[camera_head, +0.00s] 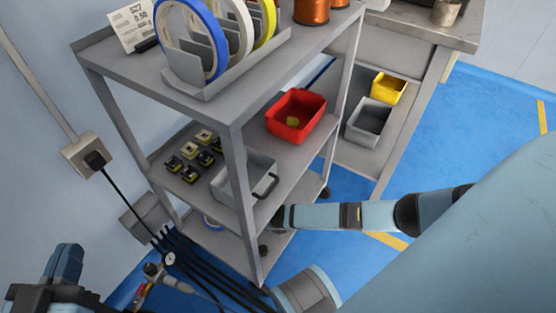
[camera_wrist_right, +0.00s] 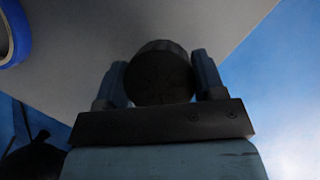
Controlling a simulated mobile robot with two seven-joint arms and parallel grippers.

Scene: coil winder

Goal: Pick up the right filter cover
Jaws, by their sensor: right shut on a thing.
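My right gripper (camera_wrist_right: 160,88) is shut on a dark, round, disc-faced thing (camera_wrist_right: 161,73), which looks like the filter cover. Its two fingers press on it from either side in the right wrist view. In the head view, my right arm reaches in from the right, and its dark end (camera_head: 278,217) is beside the cart's lower part; the cover cannot be made out clearly there. My left gripper (camera_head: 62,266) is at the lower left corner of the head view, partly cut off, and its finger gap is unclear.
A grey cart (camera_head: 236,132) stands close by, with wire spools on top, a red bin (camera_head: 295,115) and a grey bin (camera_head: 232,181) on the middle shelf. Black hoses and a gauge (camera_head: 169,259) are at the lower left. Blue floor lies to the right.

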